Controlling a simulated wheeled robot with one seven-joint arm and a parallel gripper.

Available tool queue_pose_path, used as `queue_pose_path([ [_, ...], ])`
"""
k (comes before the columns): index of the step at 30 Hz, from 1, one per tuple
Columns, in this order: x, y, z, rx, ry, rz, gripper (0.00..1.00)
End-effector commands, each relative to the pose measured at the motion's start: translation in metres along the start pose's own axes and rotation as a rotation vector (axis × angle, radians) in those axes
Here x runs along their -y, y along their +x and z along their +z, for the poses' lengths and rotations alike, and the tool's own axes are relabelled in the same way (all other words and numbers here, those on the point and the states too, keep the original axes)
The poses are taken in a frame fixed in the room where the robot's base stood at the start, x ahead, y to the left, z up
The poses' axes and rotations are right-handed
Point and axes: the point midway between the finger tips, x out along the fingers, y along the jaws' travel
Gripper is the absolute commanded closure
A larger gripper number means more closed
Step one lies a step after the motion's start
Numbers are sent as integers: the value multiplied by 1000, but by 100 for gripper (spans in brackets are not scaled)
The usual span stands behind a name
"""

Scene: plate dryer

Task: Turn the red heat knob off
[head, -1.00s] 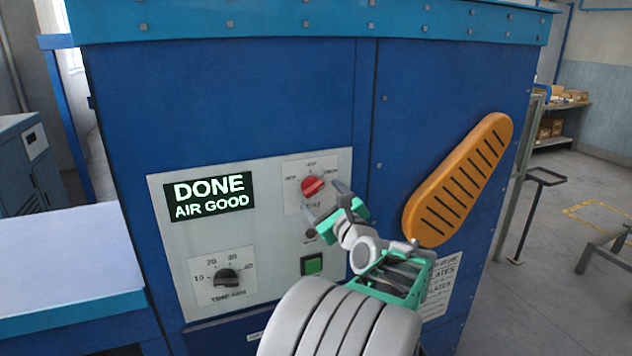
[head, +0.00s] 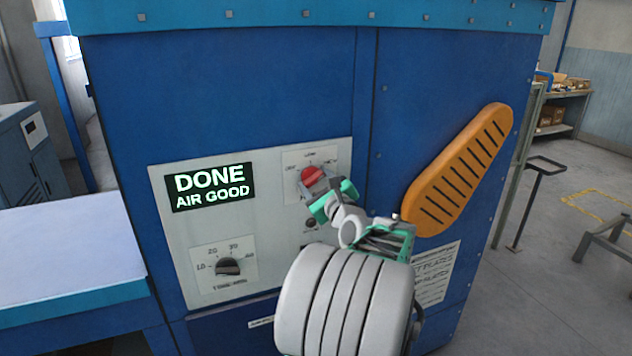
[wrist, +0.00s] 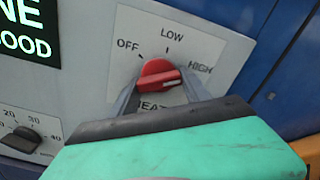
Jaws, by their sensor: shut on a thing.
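The red heat knob (head: 312,175) is on a white label with OFF, LOW and HIGH on the dryer's grey panel. In the wrist view the knob (wrist: 158,72) has OFF at its upper left, LOW above and HIGH at its upper right. Its white mark is at the right end, toward the HIGH side. My gripper (head: 318,190) is at the knob, and in the wrist view its grey fingers (wrist: 160,90) stand on the left and right of it, shut on it. The fingertips are partly hidden behind the knob and the green gripper body.
A lit display (head: 211,187) reads DONE, AIR GOOD. A black time knob (head: 228,267) is at the panel's lower left. A blue-edged table (head: 65,250) stands at the left.

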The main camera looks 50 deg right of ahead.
Motion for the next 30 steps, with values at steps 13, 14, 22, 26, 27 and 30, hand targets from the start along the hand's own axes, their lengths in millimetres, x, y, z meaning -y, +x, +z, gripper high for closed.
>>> queue_pose_path([
  [13, 0, 0, 0, 0, -5, -1, 86],
  [14, 0, 0, 0, 0, -8, -1, 86],
  [22, 0, 0, -2, 1, -93, -2, 86],
  [26, 0, 0, -3, 1, -178, -1, 86],
  [27, 0, 0, -3, 2, -209, -2, 86],
  [30, 0, 0, -3, 2, -297, -3, 86],
])
